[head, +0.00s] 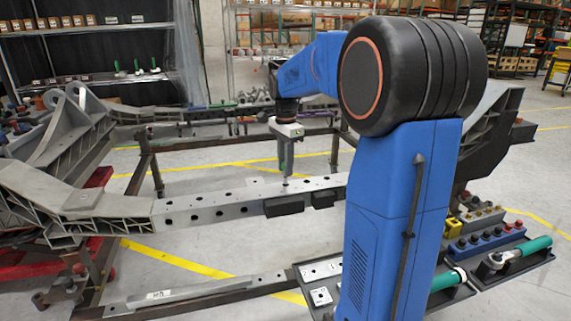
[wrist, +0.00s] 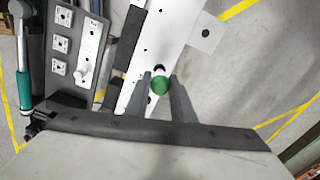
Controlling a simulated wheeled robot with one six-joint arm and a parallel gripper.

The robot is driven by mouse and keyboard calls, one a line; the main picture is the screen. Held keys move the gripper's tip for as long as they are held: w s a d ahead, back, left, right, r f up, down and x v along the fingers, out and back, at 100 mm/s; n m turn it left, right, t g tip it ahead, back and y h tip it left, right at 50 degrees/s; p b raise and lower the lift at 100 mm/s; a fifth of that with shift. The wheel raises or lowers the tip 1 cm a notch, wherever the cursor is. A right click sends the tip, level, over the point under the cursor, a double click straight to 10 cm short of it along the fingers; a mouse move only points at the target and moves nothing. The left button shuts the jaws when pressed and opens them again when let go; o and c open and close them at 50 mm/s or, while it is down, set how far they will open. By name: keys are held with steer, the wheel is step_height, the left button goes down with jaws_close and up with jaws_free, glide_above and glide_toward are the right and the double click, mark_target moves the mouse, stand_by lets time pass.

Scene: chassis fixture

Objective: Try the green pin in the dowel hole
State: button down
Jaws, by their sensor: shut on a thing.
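The green pin (wrist: 160,86) is between the two fingers of my gripper (wrist: 161,80) in the wrist view, seen from its round green end. My gripper (head: 286,168) is shut on it and points down over the pale beam (head: 225,208) in the head view. The pin's lower end is close to the beam's top face; I cannot tell whether it touches or enters a hole. In the wrist view a dark hole (wrist: 158,68) in the beam shows just beyond the pin, partly covered by it. Several other dark holes run along the beam.
A tray with pale hole blocks (wrist: 60,43) and a teal-handled tool (wrist: 25,90) lies left in the wrist view. A rusty frame (head: 153,165) stands behind the beam. Dark blocks (head: 284,205) sit on the beam's near side. Open floor lies around it.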

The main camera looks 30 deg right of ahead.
steer(key=shift+f, duration=0.85)
steer(key=c, duration=1.4)
jaws_free()
steer(key=shift+c, duration=0.2)
steer(key=shift+r, duration=4.5)
